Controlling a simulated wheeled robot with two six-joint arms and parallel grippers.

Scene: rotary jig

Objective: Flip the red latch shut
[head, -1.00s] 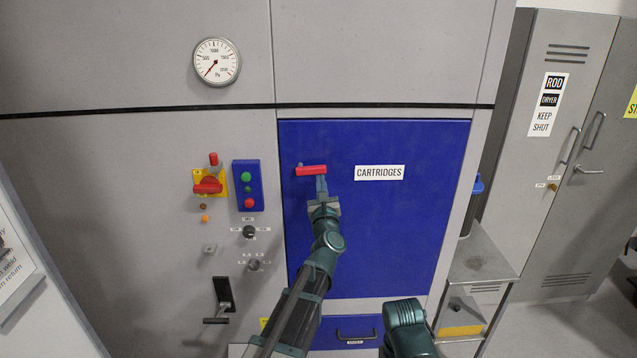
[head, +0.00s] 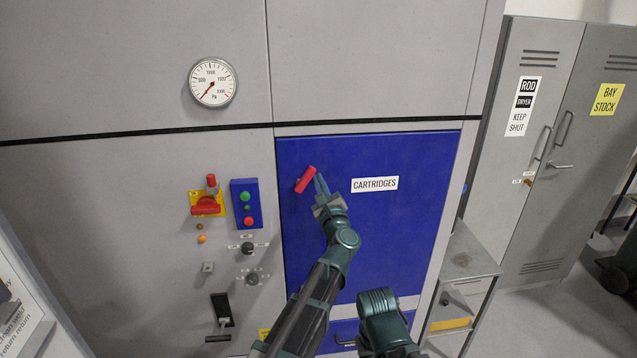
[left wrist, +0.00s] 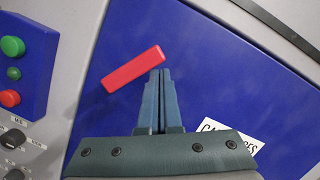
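The red latch (head: 305,180) is a short bar on the upper left part of the blue door (head: 400,235) labelled CARTRIDGES. It stands tilted, its upper end leaning right. My left gripper (head: 319,181) is at the latch's right side, fingers together and nothing between them. In the left wrist view, the latch (left wrist: 133,69) slants up to the right, and the shut fingertips (left wrist: 160,73) meet the lower edge near its right end. They look to be touching it, though a tiny gap cannot be ruled out.
Left of the door are a blue button box (head: 246,205), a red rotary switch (head: 205,206) on a yellow plate, knobs and a black lever (head: 221,312). A pressure gauge (head: 213,82) is above. Grey lockers (head: 545,150) and a small metal stand (head: 466,257) are at right.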

